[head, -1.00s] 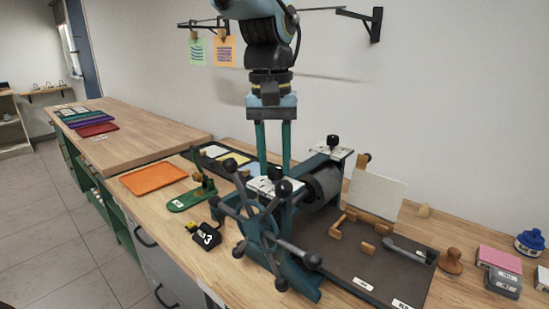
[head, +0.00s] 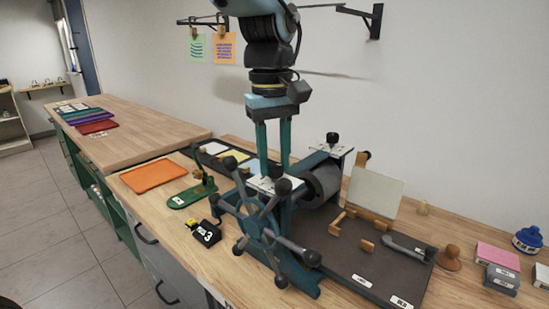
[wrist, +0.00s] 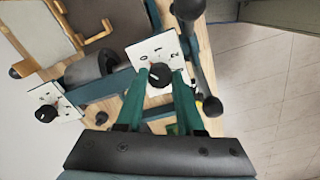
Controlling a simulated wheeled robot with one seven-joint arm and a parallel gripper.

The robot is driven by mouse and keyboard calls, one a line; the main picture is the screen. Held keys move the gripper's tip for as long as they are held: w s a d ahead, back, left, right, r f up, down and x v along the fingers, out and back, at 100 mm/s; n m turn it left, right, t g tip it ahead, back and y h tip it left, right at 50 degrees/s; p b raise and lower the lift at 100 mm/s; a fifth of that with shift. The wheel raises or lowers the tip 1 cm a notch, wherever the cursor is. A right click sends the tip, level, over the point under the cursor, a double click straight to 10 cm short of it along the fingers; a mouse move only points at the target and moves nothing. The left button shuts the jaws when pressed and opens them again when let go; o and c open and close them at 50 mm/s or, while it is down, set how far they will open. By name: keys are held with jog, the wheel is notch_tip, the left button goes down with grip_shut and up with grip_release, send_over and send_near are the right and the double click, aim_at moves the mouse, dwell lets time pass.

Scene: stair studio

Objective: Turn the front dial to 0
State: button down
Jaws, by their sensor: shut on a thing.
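The front dial (wrist: 160,75) is a black round knob on a white marked plate (wrist: 148,51) at the press's front. My gripper (wrist: 161,78) comes down from above, with its two green fingers shut on the knob, one on each side. In the head view my gripper (head: 273,172) stands over the same plate, behind the spoked wheel (head: 262,222), and its fingers and the wheel knobs largely hide the dial. The rear dial (head: 332,138) is a similar black knob, standing free.
The wheel's arms with dark ball knobs stick out close in front of my fingers. The grey roller (head: 324,182) lies behind the dial. A dark bed (head: 345,262) with wooden pegs and a pale upright panel (head: 376,192) is at right. An orange tray (head: 152,176) lies at left.

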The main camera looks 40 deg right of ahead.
aim_at(272, 165)
jog(key=c, duration=0.5)
grip_release()
jog(key=r, duration=0.3)
jog(key=r+b, duration=0.1)
jog(key=r, duration=0.6)
jog(key=shift+a+r+b, duration=0.25)
jog(key=shift+r+b, duration=0.15)
jog(key=shift+w, duration=0.1)
jog(key=w+a+f+n, duration=0.1)
jog(key=w+a+f, duration=1.3)
jog(key=a, duration=0.3)
jog(key=shift+t, duration=0.8)
jog(key=a+f, duration=0.3)
jog(key=a, duration=0.3)
jog(key=s+a+f, duration=0.1)
jog(key=a+f, duration=0.3)
jog(key=a, duration=0.1)
jog(key=a+f, duration=0.3)
jog(key=a, duration=0.3)
jog(key=shift+s+a+f, duration=0.2)
jog(key=shift+a+f, duration=0.05)
jog(key=shift+a, duration=0.05)
